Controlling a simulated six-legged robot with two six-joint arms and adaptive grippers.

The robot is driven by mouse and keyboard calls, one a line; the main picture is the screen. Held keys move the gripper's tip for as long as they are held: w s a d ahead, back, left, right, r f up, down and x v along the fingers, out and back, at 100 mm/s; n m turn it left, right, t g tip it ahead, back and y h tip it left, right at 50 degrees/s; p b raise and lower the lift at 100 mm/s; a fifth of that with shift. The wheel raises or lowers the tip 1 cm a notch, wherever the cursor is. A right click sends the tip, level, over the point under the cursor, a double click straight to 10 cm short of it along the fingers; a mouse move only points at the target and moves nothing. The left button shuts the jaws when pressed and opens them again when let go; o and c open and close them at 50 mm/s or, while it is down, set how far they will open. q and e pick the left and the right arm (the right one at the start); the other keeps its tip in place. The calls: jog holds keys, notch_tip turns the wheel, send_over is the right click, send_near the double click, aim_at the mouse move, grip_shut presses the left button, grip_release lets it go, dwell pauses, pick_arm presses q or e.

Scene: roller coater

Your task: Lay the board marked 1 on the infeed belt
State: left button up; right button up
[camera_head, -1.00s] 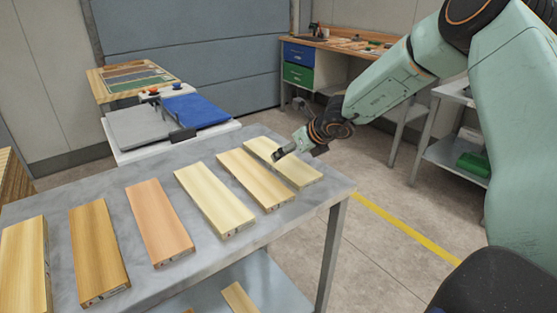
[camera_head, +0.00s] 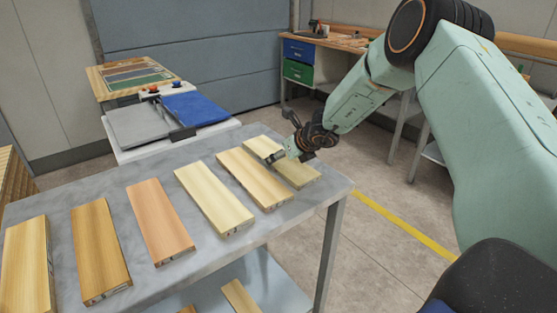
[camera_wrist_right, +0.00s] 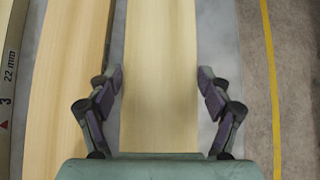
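Several wooden boards lie side by side on the grey table. My right gripper (camera_head: 275,157) is open over the rightmost pale board (camera_head: 301,175). In the right wrist view its fingers (camera_wrist_right: 158,88) stand on either side of that board (camera_wrist_right: 160,50), with small gaps. No number shows on it there. The neighbouring yellowish board (camera_head: 255,180) lies just left. A board at the left edge of the wrist view (camera_wrist_right: 8,80) is marked 3 and 22 mm. The end labels are too small to read in the head view, so I cannot pick out number 1. My left gripper is not in view.
Behind the table (camera_head: 150,178) stands a white machine with a grey flat surface (camera_head: 137,126) and a blue one (camera_head: 195,109); I cannot tell which is the infeed belt. A lower shelf (camera_head: 275,285) holds more wood. Open floor with a yellow line lies right.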

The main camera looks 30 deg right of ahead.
aim_at(283, 160)
jog(key=c, duration=0.7)
notch_tip(283, 160, up, 8)
jog(key=p, duration=0.5)
jog(key=shift+r+p, duration=0.15)
jog(key=shift+p, duration=0.2)
jog(key=shift+r+p, duration=0.7)
jog(key=shift+r, duration=0.1)
